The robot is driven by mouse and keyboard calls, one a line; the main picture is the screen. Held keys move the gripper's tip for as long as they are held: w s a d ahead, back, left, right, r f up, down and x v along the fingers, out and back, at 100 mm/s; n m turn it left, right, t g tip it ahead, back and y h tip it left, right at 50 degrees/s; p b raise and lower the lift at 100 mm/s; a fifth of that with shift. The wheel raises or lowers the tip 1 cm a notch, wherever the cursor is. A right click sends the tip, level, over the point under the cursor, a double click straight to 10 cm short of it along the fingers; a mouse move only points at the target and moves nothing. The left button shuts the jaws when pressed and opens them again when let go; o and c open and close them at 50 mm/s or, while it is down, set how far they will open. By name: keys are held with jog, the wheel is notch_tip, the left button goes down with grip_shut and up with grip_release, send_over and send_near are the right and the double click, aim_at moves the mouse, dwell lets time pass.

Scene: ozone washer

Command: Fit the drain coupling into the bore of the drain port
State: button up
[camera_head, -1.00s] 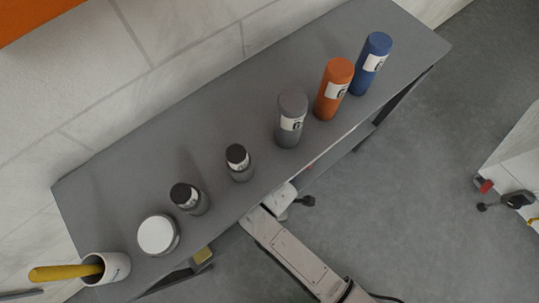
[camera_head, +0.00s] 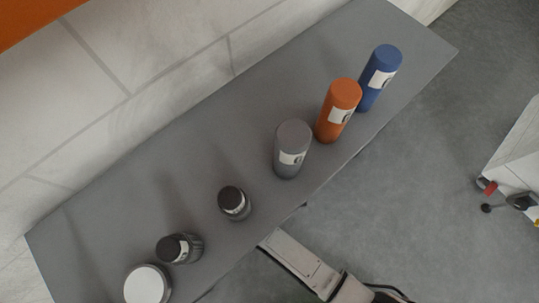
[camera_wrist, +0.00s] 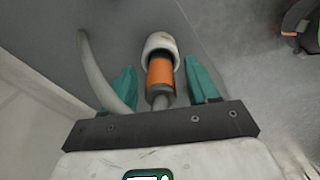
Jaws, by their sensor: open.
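In the wrist view, an orange and grey cylindrical piece (camera_wrist: 160,73), which looks like the drain coupling, lies between my fingers. Its far end meets a white round collar (camera_wrist: 160,43) with a dark inside, which looks like the drain port. I cannot tell how deep the piece sits in it. A pale grey hose (camera_wrist: 92,72) curves down on the left. My gripper (camera_wrist: 163,82) is open, with one teal finger on each side of the piece and gaps between. In the head view the gripper, coupling and port are hidden; only my arm shows beside the shelf.
A grey shelf (camera_head: 330,55) carries a blue bottle (camera_head: 379,78), an orange bottle (camera_head: 338,110), a grey bottle (camera_head: 292,150), two small dark-capped jars (camera_head: 234,203) (camera_head: 178,249) and a white-lidded tub (camera_head: 146,285). Open floor (camera_head: 430,160) lies to the right.

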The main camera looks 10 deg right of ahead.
jog(key=shift+f, duration=0.35)
grip_shut()
dwell(0.3)
